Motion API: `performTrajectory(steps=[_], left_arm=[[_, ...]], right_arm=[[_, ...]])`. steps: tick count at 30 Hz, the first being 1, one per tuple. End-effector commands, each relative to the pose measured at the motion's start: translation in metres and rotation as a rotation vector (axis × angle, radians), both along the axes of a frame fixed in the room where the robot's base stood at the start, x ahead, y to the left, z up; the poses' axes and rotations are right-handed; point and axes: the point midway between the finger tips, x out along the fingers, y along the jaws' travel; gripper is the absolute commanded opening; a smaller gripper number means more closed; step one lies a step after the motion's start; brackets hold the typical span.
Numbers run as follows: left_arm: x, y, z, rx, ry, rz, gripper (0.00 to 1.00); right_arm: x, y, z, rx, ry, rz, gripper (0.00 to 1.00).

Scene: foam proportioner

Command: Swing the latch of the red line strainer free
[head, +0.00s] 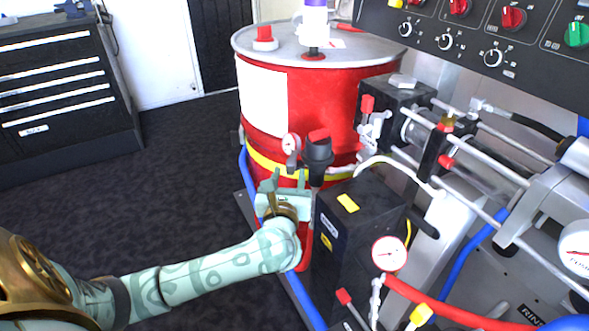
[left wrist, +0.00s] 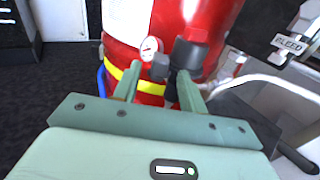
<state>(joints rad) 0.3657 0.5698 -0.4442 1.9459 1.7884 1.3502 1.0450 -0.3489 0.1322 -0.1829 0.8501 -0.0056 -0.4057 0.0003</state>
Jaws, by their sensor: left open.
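A black strainer-like body (head: 318,152) with a red piece on top stands in front of the red drum, beside a small round gauge (head: 291,143). I cannot tell for certain which part is its latch. My left gripper (head: 288,181) is just below and left of this body, its fingers pointing toward it. In the left wrist view the fingers (left wrist: 160,82) are apart, with the black body (left wrist: 188,56) ahead near the right finger and the gauge (left wrist: 150,47) ahead between them. Nothing is visibly held. The right gripper is not in view.
The red drum (head: 330,100) with a yellow band stands behind. A black pump box (head: 350,225) is close on the right of my left gripper. Blue hose (head: 305,295) runs below. A black tool cabinet (head: 60,90) stands far left, with open floor between.

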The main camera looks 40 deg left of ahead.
Motion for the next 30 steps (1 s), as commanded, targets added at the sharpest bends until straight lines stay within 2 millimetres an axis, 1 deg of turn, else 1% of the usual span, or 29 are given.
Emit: performTrajectory(steps=[1, 3, 6, 8, 12, 19, 20, 21, 23, 24, 30], left_arm=[[0.01, 0.006, -0.005, 0.004, 0.001, 0.0, 0.42], [0.02, 0.013, -0.004, 0.003, 0.002, 0.002, 0.42], [0.032, 0.02, -0.004, 0.002, 0.002, 0.0, 0.42], [0.036, 0.023, -0.002, 0.003, 0.002, 0.0, 0.42], [0.041, 0.026, 0.0, 0.002, 0.001, 0.0, 0.42], [0.041, 0.026, 0.001, 0.001, 0.0, 0.0, 0.42], [0.041, 0.026, 0.001, 0.001, 0.0, 0.0, 0.33], [0.041, 0.026, 0.0, 0.001, 0.0, 0.0, 0.22], [0.041, 0.026, 0.0, 0.001, 0.0, 0.0, 0.06], [0.041, 0.026, 0.0, 0.002, 0.0, 0.0, 0.0], [0.042, 0.025, 0.001, -0.002, -0.002, 0.026, 0.0]], right_arm=[[-0.002, -0.002, -0.005, -0.004, 0.009, 0.008, 0.36], [0.0, -0.004, -0.007, -0.008, 0.013, 0.017, 0.36], [0.011, -0.004, -0.008, -0.012, 0.006, 0.035, 0.36], [0.016, -0.004, -0.008, -0.014, 0.004, 0.043, 0.36], [0.021, -0.005, -0.008, -0.017, 0.003, 0.051, 0.36], [0.022, -0.004, -0.007, -0.017, 0.001, 0.053, 0.36], [0.022, -0.004, -0.007, -0.017, 0.001, 0.053, 0.36], [0.022, -0.004, -0.007, -0.017, 0.001, 0.053, 0.36], [0.022, -0.004, -0.007, -0.017, 0.001, 0.053, 0.36], [0.022, -0.004, -0.007, -0.017, 0.001, 0.053, 0.36], [0.023, -0.004, -0.006, -0.014, -0.005, 0.051, 0.36]])
